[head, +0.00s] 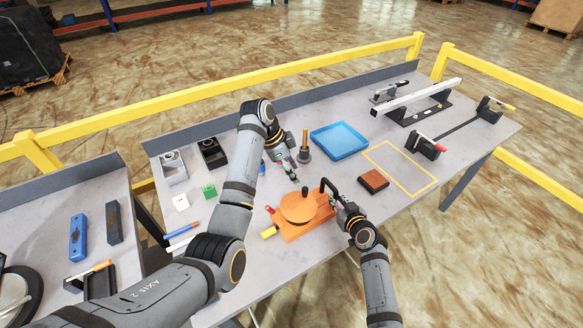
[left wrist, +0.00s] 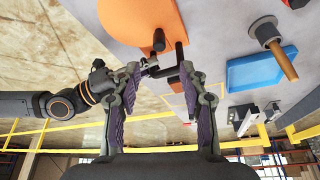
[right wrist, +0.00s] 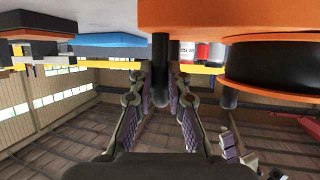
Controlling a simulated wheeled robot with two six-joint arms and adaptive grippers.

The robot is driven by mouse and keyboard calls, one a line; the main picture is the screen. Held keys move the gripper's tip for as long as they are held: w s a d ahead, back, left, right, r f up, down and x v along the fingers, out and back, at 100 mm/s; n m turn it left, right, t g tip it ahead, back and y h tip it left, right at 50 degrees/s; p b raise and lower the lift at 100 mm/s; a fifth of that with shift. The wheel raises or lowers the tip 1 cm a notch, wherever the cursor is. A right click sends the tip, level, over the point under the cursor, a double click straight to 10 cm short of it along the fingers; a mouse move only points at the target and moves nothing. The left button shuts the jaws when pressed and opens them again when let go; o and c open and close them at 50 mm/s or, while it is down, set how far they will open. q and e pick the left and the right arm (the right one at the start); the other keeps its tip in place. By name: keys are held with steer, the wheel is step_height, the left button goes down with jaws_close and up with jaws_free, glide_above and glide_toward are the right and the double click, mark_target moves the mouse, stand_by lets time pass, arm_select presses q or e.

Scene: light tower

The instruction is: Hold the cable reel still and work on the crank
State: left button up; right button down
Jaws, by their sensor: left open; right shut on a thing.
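The cable reel is an orange drum (head: 298,207) on an orange base (head: 322,213) near the table's front edge. Its black crank (head: 329,188) is on the right side of the base. My right gripper (head: 343,207) is shut on the crank's dark upright handle (right wrist: 160,70), which stands between its fingers in the right wrist view. My left gripper (head: 288,168) is open and empty, behind the reel and apart from it. In the left wrist view, its fingers (left wrist: 165,85) are spread, with orange reel parts (left wrist: 140,18) and the crank (left wrist: 181,62) beyond them.
A blue tray (head: 339,140) and an upright wooden-handled piece (head: 304,148) stand behind. The yellow-outlined area (head: 408,172) is mostly bare.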

arm_select(q)
steer(key=shift+a+r, duration=0.25)
steer(key=shift+r, duration=0.35)
arm_select(e)
steer(key=c, duration=1.2)
jaws_free()
steer(key=v, duration=1.2)
arm_select(q)
steer(key=shift+s+f, duration=0.1)
steer(key=shift+f, duration=0.05)
arm_select(e)
steer(key=shift+f, duration=0.15)
